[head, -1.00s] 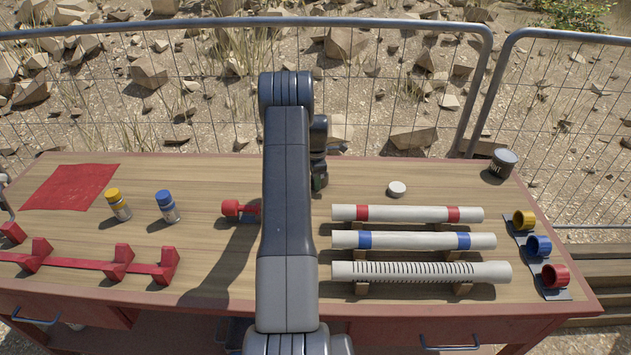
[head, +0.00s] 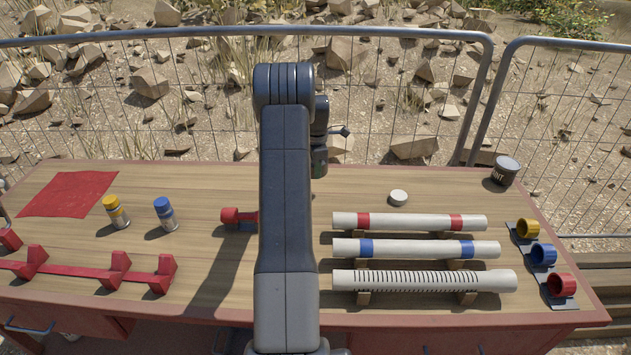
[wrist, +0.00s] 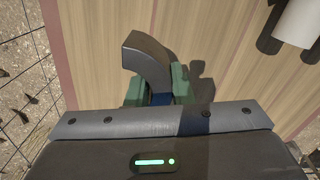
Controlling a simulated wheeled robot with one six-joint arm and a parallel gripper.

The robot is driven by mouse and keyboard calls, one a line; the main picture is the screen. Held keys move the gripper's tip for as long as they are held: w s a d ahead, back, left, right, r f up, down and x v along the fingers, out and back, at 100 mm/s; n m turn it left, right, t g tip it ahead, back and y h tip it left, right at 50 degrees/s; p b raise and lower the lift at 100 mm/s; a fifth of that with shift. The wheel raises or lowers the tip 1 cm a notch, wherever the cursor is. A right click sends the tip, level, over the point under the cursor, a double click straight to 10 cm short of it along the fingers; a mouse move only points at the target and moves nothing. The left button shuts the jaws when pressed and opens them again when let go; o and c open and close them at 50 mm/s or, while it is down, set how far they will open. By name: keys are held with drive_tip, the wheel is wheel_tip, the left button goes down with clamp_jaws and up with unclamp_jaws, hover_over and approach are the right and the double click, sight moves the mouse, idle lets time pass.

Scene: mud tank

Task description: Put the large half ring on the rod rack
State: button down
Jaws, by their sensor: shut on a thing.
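In the wrist view my gripper (wrist: 158,92) has green fingers closed around a dark grey, curved half-ring piece (wrist: 148,50). It is held above the wooden table, and its shadow falls on the boards to the right. In the head view my arm hides most of the gripper (head: 320,160), and the half ring is not clearly visible there. A red rack with several upright posts along a bar (head: 75,268) lies at the left front of the table. I cannot tell whether this is the rod rack.
Three white pipes, red-banded (head: 400,221), blue-banded (head: 400,248) and slotted (head: 400,281), lie on supports at right. Yellow (head: 117,212) and blue (head: 165,213) bottles stand left. A paint can (head: 505,170), white cap (head: 398,197) and coloured rings (head: 543,254) are also there.

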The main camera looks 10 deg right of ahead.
drive_tip(key=shift+r, duration=0.55)
drive_tip(key=shift+s+a+r, duration=0.1)
drive_tip(key=shift+a+r, duration=0.1)
drive_tip(key=shift+a, duration=0.05)
drive_tip(key=s+a+f+m, duration=0.1)
drive_tip(key=s+a+m, duration=0.3)
drive_tip(key=s+m, duration=0.1)
drive_tip(key=s+a+f+m, duration=0.1)
drive_tip(key=s+a+m, duration=0.4)
drive_tip(key=m, duration=0.2)
drive_tip(key=s+a+f+m, duration=0.2)
drive_tip(key=s+a+m, duration=0.3)
drive_tip(key=m, duration=0.1)
drive_tip(key=shift+s, duration=0.35)
drive_tip(key=shift+s+r+m+p, duration=0.1)
drive_tip(key=shift+s+m+p, duration=0.2)
drive_tip(key=shift+p, duration=0.05)
drive_tip(key=r+p, duration=0.1)
drive_tip(key=p, duration=0.1)
drive_tip(key=r+p, duration=0.1)
drive_tip(key=p, duration=0.2)
drive_tip(key=shift+s+p, duration=0.3)
drive_tip(key=shift+s+r+p, duration=0.15)
drive_tip(key=shift+r+p, duration=0.15)
drive_tip(key=shift+p, duration=0.75)
